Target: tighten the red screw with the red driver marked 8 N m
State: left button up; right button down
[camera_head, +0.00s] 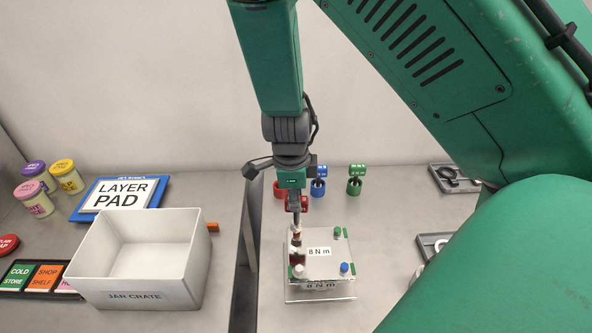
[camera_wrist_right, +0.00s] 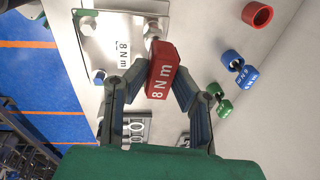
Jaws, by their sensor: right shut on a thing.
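My right gripper (camera_wrist_right: 161,82) is shut on the red driver marked 8 N m (camera_wrist_right: 161,68), whose label faces the right wrist camera. In the head view the driver (camera_head: 296,203) hangs upright below my gripper, over the left part of a shiny plate (camera_head: 325,274) labelled 8 N m. Its shaft points down near the plate's back left corner. A dark red patch shows under it; I cannot tell the red screw from a reflection, nor whether the tip touches. My left gripper is out of view.
The empty red holder (camera_wrist_right: 257,14) stands behind the plate, beside a blue driver (camera_head: 320,186) and a green driver (camera_head: 355,182) in holders. A dark upright divider (camera_head: 247,260) separates the plate from a white jar crate (camera_head: 185,265).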

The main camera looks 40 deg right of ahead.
jog(key=shift+a+f, duration=0.1)
jog(key=shift+f, duration=0.05)
jog(key=shift+f, duration=0.15)
jog(key=shift+d+f, duration=0.25)
jog(key=shift+f, duration=0.15)
jog(key=shift+a+f+b, duration=0.15)
jog(key=shift+f+b, duration=0.1)
jog(key=shift+b, duration=0.1)
jog(key=shift+f, duration=0.4)
jog(key=c, duration=1.3)
grip_release()
jog(key=shift+r, duration=0.15)
